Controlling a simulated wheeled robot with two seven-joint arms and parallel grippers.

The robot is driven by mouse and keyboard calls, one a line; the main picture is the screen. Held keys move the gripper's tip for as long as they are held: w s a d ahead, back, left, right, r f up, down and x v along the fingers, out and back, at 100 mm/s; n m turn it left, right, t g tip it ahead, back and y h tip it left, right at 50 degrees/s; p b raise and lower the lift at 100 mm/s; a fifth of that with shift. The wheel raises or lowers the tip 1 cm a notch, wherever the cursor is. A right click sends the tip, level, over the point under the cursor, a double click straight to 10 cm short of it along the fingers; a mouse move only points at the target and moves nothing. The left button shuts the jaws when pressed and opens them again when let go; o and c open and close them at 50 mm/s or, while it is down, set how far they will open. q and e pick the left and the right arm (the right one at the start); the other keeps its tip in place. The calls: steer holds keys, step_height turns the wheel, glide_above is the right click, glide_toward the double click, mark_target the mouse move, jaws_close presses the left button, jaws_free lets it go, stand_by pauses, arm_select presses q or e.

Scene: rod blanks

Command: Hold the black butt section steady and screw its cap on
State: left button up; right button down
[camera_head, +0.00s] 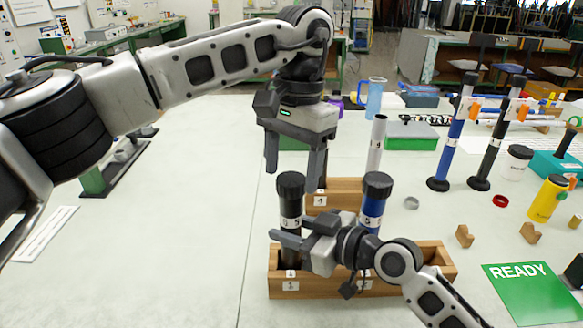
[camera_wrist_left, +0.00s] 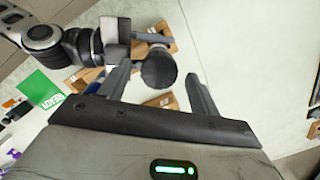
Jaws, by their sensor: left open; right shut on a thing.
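The black butt section (camera_head: 291,212) stands upright in the front wooden rack (camera_head: 310,284). Its black cap (camera_head: 290,184) sits on its top end; I cannot tell how tightly. My right gripper (camera_head: 284,243) is shut on the section below the cap and hides part of it. My left gripper (camera_head: 292,175) is open, its fingers pointing down on either side of the cap's position. In the left wrist view the cap (camera_wrist_left: 158,70) shows round and dark between and beyond the open left fingers (camera_wrist_left: 160,84), with no contact visible.
A blue section (camera_head: 371,208) with a black cap stands in the same rack, close on the right. A silver tube (camera_head: 376,145) stands behind in a second wooden rack (camera_head: 340,187). A green READY card (camera_head: 525,290) lies front right. The table's left is mostly clear.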

arm_select(q)
step_height(320, 180, up, 4)
steer(key=shift+f, duration=0.1)
steer(key=shift+c, duration=0.3)
